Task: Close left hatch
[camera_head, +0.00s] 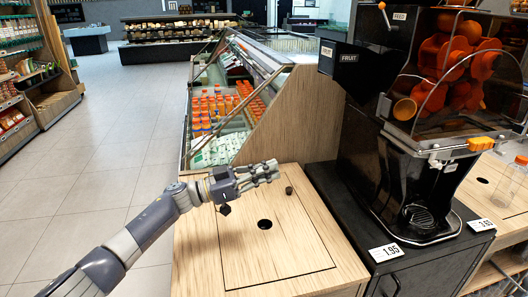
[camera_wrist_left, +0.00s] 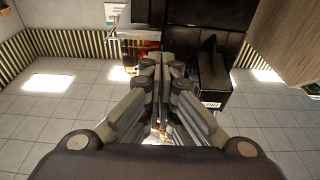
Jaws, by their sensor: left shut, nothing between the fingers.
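A square wooden panel (camera_head: 240,263) with a thin dark outline and a black round hole (camera_head: 265,224) lies in the top of the wooden counter. It looks flush, and I take it for the left hatch, though I cannot be sure. A small dark knob (camera_head: 289,190) shows near the panel's far edge. My left gripper (camera_head: 277,170) is over the far part of the counter, just left of and beyond the knob, pointing right. Its fingers are shut together and empty, as the left wrist view also shows (camera_wrist_left: 162,65). My right gripper is not in view.
The black orange juicer (camera_head: 400,150) stands on a dark cabinet (camera_head: 435,266) to the right, with a price tag (camera_head: 385,253). A chilled display (camera_head: 215,125) with orange-capped bottles stands behind the counter, beside a slanted wooden side panel (camera_head: 295,120). Open tiled floor (camera_head: 105,170) lies left.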

